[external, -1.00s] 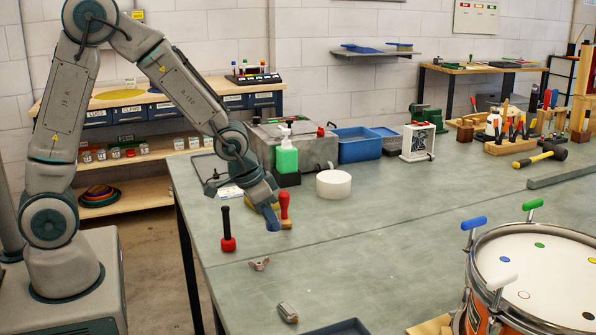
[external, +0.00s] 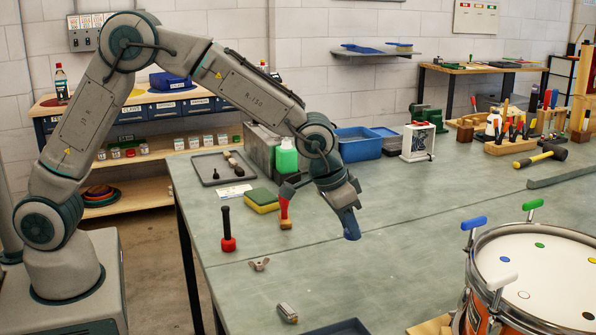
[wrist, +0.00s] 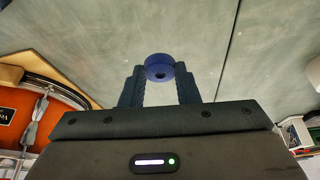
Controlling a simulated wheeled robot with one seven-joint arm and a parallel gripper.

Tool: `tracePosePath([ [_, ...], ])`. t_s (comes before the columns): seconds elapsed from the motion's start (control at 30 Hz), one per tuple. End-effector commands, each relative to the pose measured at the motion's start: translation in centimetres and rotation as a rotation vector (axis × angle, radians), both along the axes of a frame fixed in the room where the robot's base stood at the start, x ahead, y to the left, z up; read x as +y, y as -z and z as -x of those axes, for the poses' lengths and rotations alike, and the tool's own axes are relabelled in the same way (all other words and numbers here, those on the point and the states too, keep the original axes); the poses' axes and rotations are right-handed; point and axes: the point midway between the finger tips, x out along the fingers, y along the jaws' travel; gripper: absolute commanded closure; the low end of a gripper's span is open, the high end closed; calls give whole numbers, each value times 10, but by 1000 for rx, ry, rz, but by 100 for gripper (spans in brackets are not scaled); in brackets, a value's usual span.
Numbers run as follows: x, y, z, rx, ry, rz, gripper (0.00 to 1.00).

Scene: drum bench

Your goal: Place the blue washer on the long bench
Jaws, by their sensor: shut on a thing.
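My gripper (external: 350,228) hangs above the long bench (external: 420,215) near its middle. In the wrist view my gripper (wrist: 160,82) is shut on the blue washer (wrist: 159,66), a dark blue ring with a small centre hole, held between the fingertips. The grey-green bench top (wrist: 205,40) lies beyond the washer, with a thin seam to the right. In the external view the washer is hard to tell apart from the dark blue fingertips.
The drum (external: 540,270) stands at the right front. Bench right of my gripper is bare.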

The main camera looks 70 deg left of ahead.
Motion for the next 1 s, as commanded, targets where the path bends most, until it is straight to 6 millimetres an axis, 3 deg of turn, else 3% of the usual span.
tracePosePath([
  [0.03, -25, -3, -6, -1, 22, 0, 96],
  [0.3, -144, -23, -18, -5, 106, -4, 96],
  [0.5, -207, -35, -9, -10, 153, -7, 96],
  [0.7, -227, -37, -7, -10, 171, -10, 96],
  [1.0, -192, -2, -57, -9, 168, -10, 96],
])
